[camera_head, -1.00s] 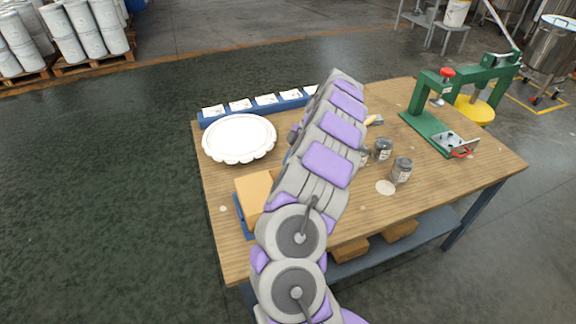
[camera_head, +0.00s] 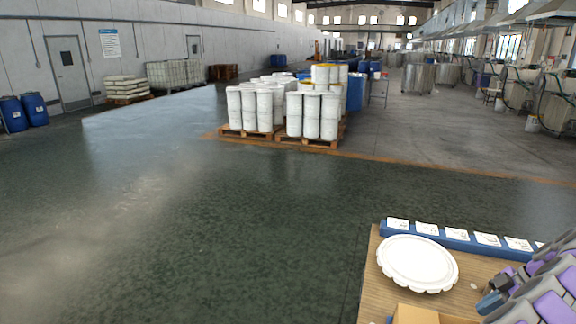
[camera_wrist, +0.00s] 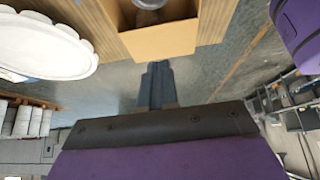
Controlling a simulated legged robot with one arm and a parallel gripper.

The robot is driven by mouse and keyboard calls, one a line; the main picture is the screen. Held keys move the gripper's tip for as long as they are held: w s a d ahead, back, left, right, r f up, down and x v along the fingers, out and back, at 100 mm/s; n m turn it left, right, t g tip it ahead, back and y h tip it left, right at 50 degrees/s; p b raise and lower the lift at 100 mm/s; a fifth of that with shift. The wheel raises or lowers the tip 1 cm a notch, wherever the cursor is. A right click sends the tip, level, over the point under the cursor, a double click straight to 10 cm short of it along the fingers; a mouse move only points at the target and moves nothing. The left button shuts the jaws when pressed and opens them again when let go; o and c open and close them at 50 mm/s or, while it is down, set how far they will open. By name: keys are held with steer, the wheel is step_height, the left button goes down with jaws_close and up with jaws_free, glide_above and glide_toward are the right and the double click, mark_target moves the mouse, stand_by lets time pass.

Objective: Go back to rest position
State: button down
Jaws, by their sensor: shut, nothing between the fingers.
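My gripper (camera_wrist: 155,85) shows in the wrist view, its dark fingers together with nothing between them. It points toward the table edge and a tan box (camera_wrist: 160,40). In the head view my arm is at the lower right, partly cut off by the frame, over the wooden table (camera_head: 375,285).
A white scalloped dish (camera_head: 417,262) and a blue rack with white cards (camera_head: 455,238) are on the table. The tan box also shows in the head view (camera_head: 414,314). Pallets of white drums (camera_head: 311,115) stand beyond open floor. Blue barrels (camera_head: 35,107) are far left.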

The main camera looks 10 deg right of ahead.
steer(key=w+a+r+g+y, duration=0.1)
steer(key=w+a+r, duration=0.25)
steer(key=a, duration=0.35)
steer(key=w+a+r, duration=0.3)
steer(key=w+a, duration=0.2)
steer(key=a, duration=0.2)
steer(key=s+a+r+m+g+h, duration=0.1)
steer(key=s+a+r, duration=0.15)
steer(key=a, duration=0.85)
steer(key=s+a+r+m+g, duration=0.15)
steer(key=a+r, duration=0.25)
steer(key=a, duration=0.6)
steer(key=s+a+f+m+h, duration=0.1)
steer(key=s+a+f+m, duration=0.1)
steer(key=s, duration=0.6)
steer(key=s+a+f+m+g+h, duration=0.1)
steer(key=s+a+m, duration=0.3)
steer(key=s, duration=0.5)
steer(key=s+a+f+m+h, duration=0.3)
steer(key=s+a, duration=0.1)
steer(key=s, duration=0.5)
steer(key=shift+f, duration=0.15)
